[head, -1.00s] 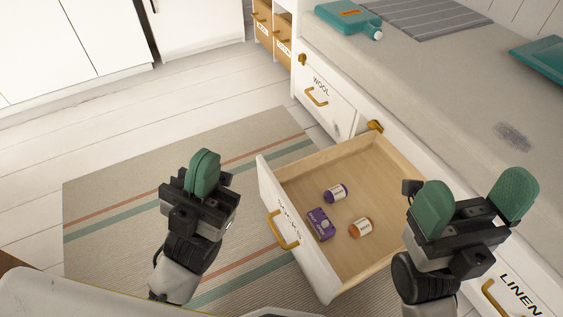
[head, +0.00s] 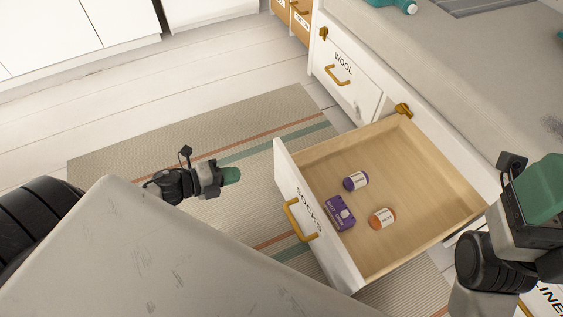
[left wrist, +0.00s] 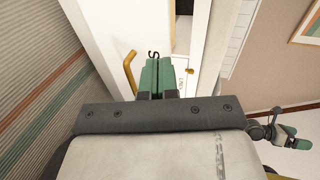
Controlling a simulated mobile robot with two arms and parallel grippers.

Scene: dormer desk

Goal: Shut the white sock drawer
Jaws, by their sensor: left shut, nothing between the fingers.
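The white sock drawer (head: 339,254), marked SOCKS, stands pulled well out, with bare wood inside. Its front faces left and carries a brass handle (head: 298,219). My left gripper (head: 231,175) is shut and empty over the rug, left of the drawer front, fingers pointing right towards it with a gap between. In the left wrist view its closed green fingers (left wrist: 158,78) overlap the white front, beside the handle (left wrist: 130,72). My right gripper (head: 543,188) is at the right edge, partly cut off; in the left wrist view its fingers (left wrist: 296,138) look apart.
In the drawer lie a purple-capped jar (head: 356,181), a purple box (head: 340,212) and an orange jar (head: 382,218). The WOOL drawer (head: 345,75) beyond is shut. A striped rug (head: 130,155) covers the floor left of the drawer, with clear room there.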

